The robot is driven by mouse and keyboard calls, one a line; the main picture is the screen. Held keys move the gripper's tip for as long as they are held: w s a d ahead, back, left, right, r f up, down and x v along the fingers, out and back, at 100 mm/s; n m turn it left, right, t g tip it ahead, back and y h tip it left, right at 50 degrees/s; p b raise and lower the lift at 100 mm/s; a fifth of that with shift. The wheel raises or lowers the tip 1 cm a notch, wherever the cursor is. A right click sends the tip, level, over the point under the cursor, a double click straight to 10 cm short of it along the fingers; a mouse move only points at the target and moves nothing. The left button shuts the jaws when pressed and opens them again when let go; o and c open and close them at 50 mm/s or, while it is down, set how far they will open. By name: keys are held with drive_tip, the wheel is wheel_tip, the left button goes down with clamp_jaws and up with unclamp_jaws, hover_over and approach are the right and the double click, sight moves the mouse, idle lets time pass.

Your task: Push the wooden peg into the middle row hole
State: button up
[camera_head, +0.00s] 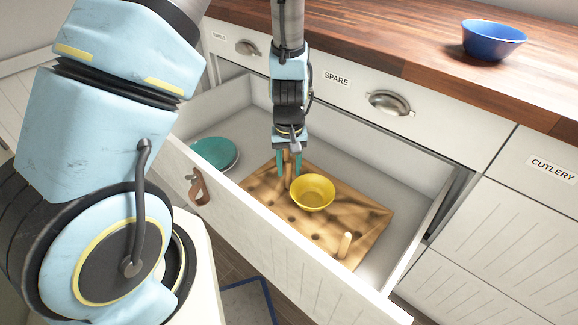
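A wooden pegboard (375,222) with several holes lies in the open drawer. A wooden peg (287,163) stands upright between the two teal fingers of my gripper (288,168), over the back left part of the board. The fingers appear shut on this peg. Its lower end is close to the board, and I cannot tell whether it is in a hole. A second wooden peg (345,244) stands upright near the board's front right. A yellow bowl (313,192) sits on the board just right of my gripper and hides some holes.
Teal plates (215,152) lie in the drawer's left end. The drawer front (285,255) and side walls surround the board. The counter (420,45) above holds a blue bowl (493,40). Bare drawer floor shows right of the board.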

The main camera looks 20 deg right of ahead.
drive_tip(key=shift+o, duration=0.8)
wheel_tip(320, 180, up, 10)
drive_tip(key=shift+r+p, duration=0.1)
drive_tip(key=shift+p, duration=0.55)
drive_tip(key=shift+r, duration=0.3)
drive_tip(key=shift+w+a+r, duration=0.1)
drive_tip(key=shift+a+r, duration=0.1)
drive_tip(key=w+a+r+n+t+p, duration=0.1)
drive_tip(key=a+r+n+p, duration=0.1)
drive_tip(key=a+r+p, duration=0.9)
drive_tip(key=a+r, duration=1)
drive_tip(key=a, duration=0.4)
drive_tip(key=shift+r+t, duration=0.3)
drive_tip(key=shift+r, duration=0.1)
